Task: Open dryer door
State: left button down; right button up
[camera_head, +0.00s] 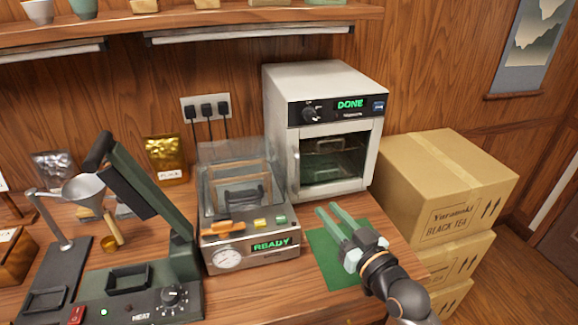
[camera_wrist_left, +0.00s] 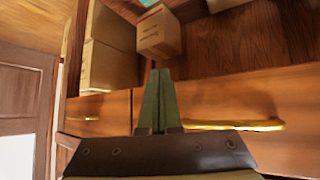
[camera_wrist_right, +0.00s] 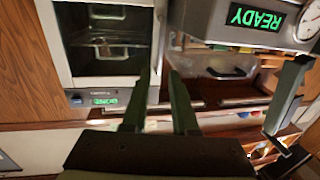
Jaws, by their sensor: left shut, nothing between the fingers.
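The dryer (camera_head: 317,80) is a pale box with a dark control panel reading DONE. Its windowed door (camera_head: 372,155) is shut, with an upright handle (camera_head: 296,166) along the left edge. A rack shows through the glass. In the right wrist view the dryer door (camera_wrist_right: 60,40) appears upside down at the upper left. My right gripper (camera_head: 330,211) is open and empty, above the green mat in front of the dryer and apart from the door. Its green fingers also show in the right wrist view (camera_wrist_right: 159,75). My left gripper (camera_wrist_left: 159,75) is shut and empty; the head view does not show it.
A machine reading READY (camera_head: 250,258) stands left of the dryer. The green mat (camera_head: 322,262) lies in front. Stacked cardboard boxes (camera_head: 445,180) stand to the right. A heating press (camera_head: 135,290) with a raised arm and a funnel stand (camera_head: 62,245) occupy the left. A shelf (camera_head: 240,18) runs above.

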aim_at(298, 176)
jog(key=x, duration=1.3)
jog(key=shift+a+r, duration=0.1)
jog(key=shift+c, duration=0.4)
grip_shut()
dwell(0.9)
